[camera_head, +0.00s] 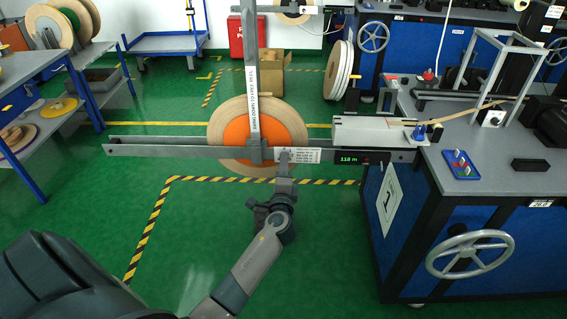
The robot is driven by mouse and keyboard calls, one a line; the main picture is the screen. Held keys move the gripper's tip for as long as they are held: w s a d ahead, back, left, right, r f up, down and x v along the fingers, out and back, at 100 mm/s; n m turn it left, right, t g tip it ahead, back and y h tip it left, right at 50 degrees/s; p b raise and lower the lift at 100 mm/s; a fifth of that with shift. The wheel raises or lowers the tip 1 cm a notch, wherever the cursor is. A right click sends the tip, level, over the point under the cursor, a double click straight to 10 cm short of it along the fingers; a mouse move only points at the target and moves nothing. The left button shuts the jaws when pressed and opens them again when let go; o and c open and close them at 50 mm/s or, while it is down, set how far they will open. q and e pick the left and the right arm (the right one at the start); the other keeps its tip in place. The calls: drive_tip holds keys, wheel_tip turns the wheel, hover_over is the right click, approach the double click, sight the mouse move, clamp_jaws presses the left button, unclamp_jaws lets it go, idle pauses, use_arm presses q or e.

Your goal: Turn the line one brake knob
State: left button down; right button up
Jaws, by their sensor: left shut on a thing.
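The line one payoff is a grey horizontal rail (160,150) with a reel of tan tape with an orange core (285,115) behind it. My left gripper (285,158) reaches up from below to the front of the rail, just right of the upright post (251,70). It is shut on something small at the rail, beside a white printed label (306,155). The brake knob itself is hidden by the jaws, so its angle cannot be told. My right gripper is not in view.
A green 118 m display (348,160) sits right of the label. The blue machine with sign 1 (389,198) and a grey handwheel (469,254) stands at right. Shelves with reels (22,133) stand at left.

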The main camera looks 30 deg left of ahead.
use_arm(q)
drive_tip(key=shift+f+m, duration=0.1)
drive_tip(key=shift+m, duration=0.4)
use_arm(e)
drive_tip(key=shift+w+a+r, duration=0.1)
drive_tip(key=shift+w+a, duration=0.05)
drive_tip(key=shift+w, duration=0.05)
use_arm(q)
drive_tip(key=c, duration=1.5)
unclamp_jaws()
drive_tip(key=shift+c, duration=0.2)
drive_tip(key=b+v, duration=0.2)
drive_tip(key=v, duration=1.5)
drive_tip(key=shift+s, duration=0.25)
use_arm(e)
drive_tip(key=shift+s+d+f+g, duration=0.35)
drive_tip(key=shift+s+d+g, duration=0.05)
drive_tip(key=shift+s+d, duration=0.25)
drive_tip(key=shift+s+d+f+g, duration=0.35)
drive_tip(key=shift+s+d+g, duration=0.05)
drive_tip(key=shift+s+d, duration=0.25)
use_arm(q)
drive_tip(key=shift+d, duration=0.1)
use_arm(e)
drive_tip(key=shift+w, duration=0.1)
